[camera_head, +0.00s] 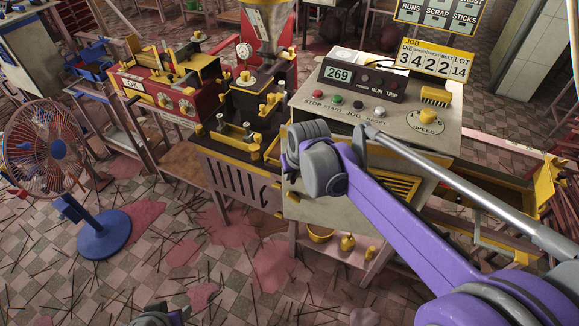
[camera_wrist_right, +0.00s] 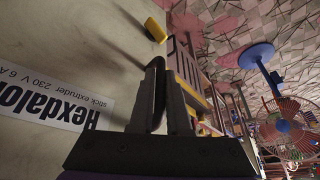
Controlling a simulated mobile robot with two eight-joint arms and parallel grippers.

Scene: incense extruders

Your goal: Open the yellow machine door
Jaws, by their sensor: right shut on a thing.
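The yellow-and-cream extruder (camera_head: 370,208) stands right of centre in the head view, with a control box on top. Its cream front panel (camera_wrist_right: 85,50), labelled "Hexdalon stick extruder", fills the left of the right wrist view. A small yellow piece (camera_wrist_right: 155,30) sticks out from this panel beyond my fingertips. My right gripper (camera_wrist_right: 168,70) is shut at the panel's edge, on a part of the machine door that its fingers mostly hide. In the head view my right wrist hides the fingertips. A grey part of my left gripper (camera_head: 160,317) shows at the bottom edge; its fingers cannot be made out.
A fan on a blue round base (camera_head: 100,236) stands at the left. A red machine (camera_head: 165,90) is on the bench behind. A lower shelf (camera_head: 322,255) with yellow parts is under the extruder. The tiled floor in front holds only scattered sticks and pink patches.

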